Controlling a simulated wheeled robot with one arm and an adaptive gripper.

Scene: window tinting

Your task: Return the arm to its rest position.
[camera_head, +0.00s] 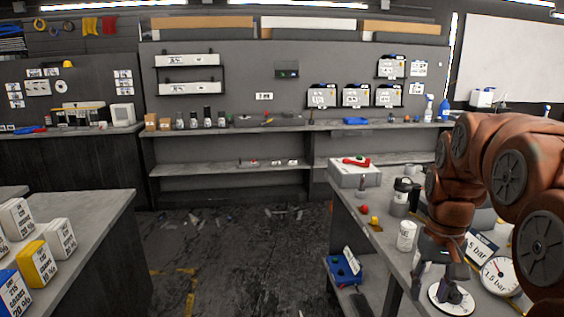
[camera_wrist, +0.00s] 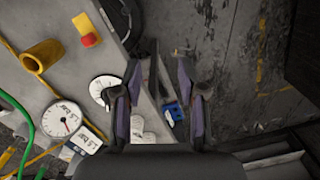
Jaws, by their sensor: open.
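My brown-orange arm (camera_head: 466,150) reaches in from the right in the head view and bends down over the right workbench (camera_head: 345,200). My gripper (camera_head: 447,288) points down, in front of a white round disc (camera_head: 438,298) on the bench. In the wrist view, the two dark and purple fingers of my gripper (camera_wrist: 163,82) stand wide apart. They are open with nothing held between them. The left finger partly covers the white disc (camera_wrist: 98,90). The grey bench edge and dark floor show beyond the fingertips.
A round gauge (camera_head: 499,277), a white can (camera_head: 406,236) and dark-lidded jar (camera_head: 401,196) stand near my gripper. A blue bin (camera_head: 344,268) sits lower, beside the bench. Boxes (camera_head: 38,262) stand on the left bench. Dark floor (camera_head: 240,260) between benches is largely open, with scattered debris.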

